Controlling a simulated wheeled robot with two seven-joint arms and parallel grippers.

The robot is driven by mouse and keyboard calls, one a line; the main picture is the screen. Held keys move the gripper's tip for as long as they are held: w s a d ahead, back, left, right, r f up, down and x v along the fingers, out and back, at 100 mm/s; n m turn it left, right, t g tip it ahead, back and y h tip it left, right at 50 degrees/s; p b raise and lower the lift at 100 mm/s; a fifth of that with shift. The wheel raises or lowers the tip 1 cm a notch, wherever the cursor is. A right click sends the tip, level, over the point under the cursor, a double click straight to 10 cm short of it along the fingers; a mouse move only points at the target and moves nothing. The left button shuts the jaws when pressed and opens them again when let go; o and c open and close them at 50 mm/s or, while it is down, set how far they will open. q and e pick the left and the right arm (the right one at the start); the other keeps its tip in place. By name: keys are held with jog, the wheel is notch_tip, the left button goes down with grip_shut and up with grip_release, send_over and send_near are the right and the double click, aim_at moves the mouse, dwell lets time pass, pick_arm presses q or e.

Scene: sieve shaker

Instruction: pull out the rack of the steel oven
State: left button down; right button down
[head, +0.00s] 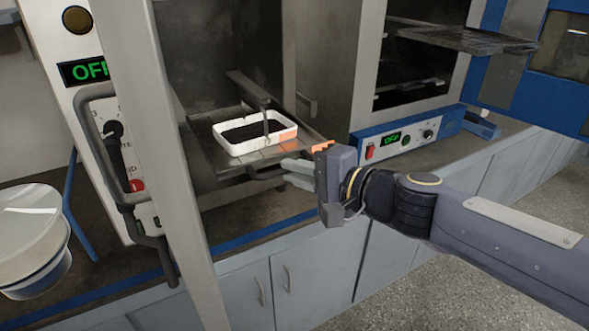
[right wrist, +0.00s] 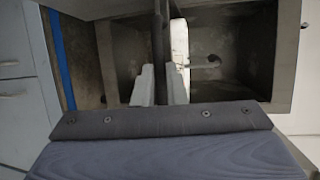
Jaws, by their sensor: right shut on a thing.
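The steel oven (head: 215,60) stands open at the centre of the head view. Its flat metal rack (head: 205,152) lies inside, near the opening, and carries a white rectangular tray (head: 226,149) holding dark material. My right gripper (head: 287,172) reaches in from the right at the rack's front edge. In the right wrist view, its two pale fingers stand on either side of a dark bar (right wrist: 160,35), which looks like the rack's front handle. It is shut on that bar. The arm hides part of the rack's right front. My left gripper is not in view.
The oven's open door (head: 165,150), with a dark handle, stands at the left. A second open oven with a blue control panel (head: 400,140) is at the right. A white-lidded bucket (head: 30,235) sits at far left. Counter space before the rack is clear.

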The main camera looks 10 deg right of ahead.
jog(key=c, duration=1.5)
grip_release()
jog(key=p+v, duration=0.1)
jog(key=v, duration=0.6)
jog(key=shift+s+d+p, duration=0.3)
